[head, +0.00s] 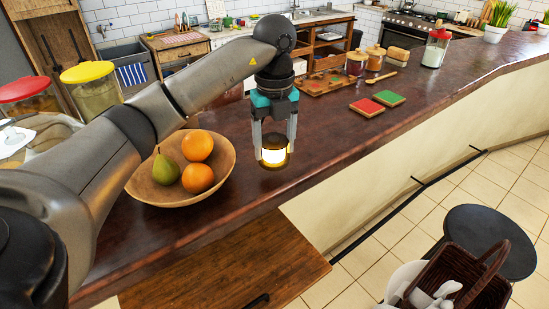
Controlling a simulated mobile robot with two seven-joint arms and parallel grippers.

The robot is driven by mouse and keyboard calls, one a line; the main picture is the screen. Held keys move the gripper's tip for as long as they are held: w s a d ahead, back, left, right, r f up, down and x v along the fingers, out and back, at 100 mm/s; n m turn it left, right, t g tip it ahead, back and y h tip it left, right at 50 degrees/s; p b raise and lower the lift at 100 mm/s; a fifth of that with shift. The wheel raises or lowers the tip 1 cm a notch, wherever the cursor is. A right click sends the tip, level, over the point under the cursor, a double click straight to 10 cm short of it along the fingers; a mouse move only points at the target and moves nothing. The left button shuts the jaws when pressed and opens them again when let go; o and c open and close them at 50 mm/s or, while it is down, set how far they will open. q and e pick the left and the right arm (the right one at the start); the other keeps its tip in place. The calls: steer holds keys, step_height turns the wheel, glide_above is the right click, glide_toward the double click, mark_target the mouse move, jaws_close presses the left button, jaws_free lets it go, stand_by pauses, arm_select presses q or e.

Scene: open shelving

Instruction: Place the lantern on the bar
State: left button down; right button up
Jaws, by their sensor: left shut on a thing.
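The lantern (274,156) is a small glowing cylinder with a gold rim and base. My left gripper (274,145) points down with its two fingers on either side of the lantern, shut on it. The lantern is upright, over the dark reddish-brown bar (330,130) near its front edge. Whether its base touches the bar or hangs just above it, I cannot tell. My right gripper is not in view.
A wooden bowl (150,186) with a pear and two oranges stands left of the lantern. Red (367,107) and green (389,98) coasters, a tray (325,84) and jars stand farther back. A wicker basket (485,290) and a black stool (490,240) are at lower right. The bar right of the lantern is clear.

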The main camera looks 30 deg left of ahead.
mark_target(275, 140)
arm_select(q)
steer(key=shift+f, duration=1.9)
steer(key=shift+f, duration=0.15)
jaws_free()
step_height(275, 140, up, 12)
steer(key=shift+r+p, duration=0.15)
steer(key=shift+p, duration=0.2)
